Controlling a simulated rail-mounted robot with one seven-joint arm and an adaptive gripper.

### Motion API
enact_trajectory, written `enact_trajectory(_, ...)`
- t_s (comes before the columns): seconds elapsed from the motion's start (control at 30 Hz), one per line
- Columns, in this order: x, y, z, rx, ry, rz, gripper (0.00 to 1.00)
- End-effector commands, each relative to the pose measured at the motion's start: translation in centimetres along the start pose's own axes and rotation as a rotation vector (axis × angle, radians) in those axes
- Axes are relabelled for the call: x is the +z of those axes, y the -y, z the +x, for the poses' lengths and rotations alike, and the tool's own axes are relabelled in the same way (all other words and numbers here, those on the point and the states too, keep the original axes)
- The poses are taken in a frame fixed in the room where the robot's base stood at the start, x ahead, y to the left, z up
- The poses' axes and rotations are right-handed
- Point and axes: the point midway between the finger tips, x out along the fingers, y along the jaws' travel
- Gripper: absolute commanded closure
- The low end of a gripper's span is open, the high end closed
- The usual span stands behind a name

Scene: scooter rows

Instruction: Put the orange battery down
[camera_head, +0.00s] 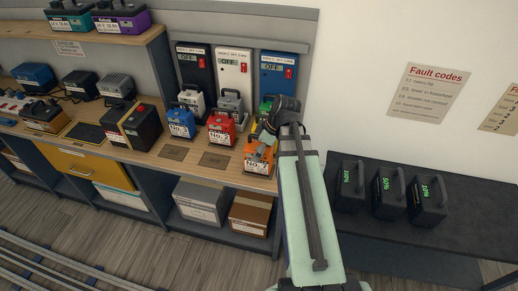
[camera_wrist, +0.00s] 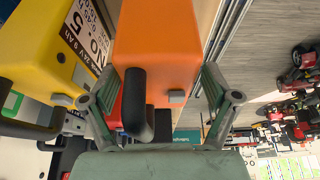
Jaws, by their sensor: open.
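The orange battery (camera_head: 258,163), labelled No. 7, stands at the front edge of the wooden bench, at the right end of the battery row. In the wrist view the orange battery (camera_wrist: 158,45) fills the upper middle, with its black handle toward the camera. My gripper (camera_head: 270,132) is at the top of the battery and partly covers it in the head view. In the wrist view my gripper (camera_wrist: 160,98) has its fingers apart on either side of the handle, with gaps visible. Whether any finger touches the battery cannot be told.
A red battery (camera_head: 221,129) and a blue battery (camera_head: 181,123) stand to the left. A yellow battery (camera_wrist: 50,50), labelled No 5, is close beside the orange one. Bare plates (camera_head: 214,160) lie on the bench front. Three dark batteries (camera_head: 388,192) stand on the dark table at right.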

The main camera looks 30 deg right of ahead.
Motion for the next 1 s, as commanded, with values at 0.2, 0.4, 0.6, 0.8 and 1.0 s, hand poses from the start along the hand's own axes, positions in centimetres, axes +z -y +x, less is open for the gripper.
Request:
enact_trajectory(0.2, -0.1, -0.1, -0.7, 0.002, -0.001, 0.000, 0.13)
enact_trajectory(0.4, -0.1, -0.1, -2.9, 0.003, -0.001, 0.000, 0.13)
enact_trajectory(0.6, -0.1, -0.1, -6.1, 0.003, -0.001, -0.001, 0.13)
enact_trajectory(0.8, -0.1, -0.1, -9.1, 0.003, -0.001, 0.000, 0.13)
enact_trajectory(1.0, -0.1, -0.1, -11.3, 0.001, -0.001, 0.000, 0.13)
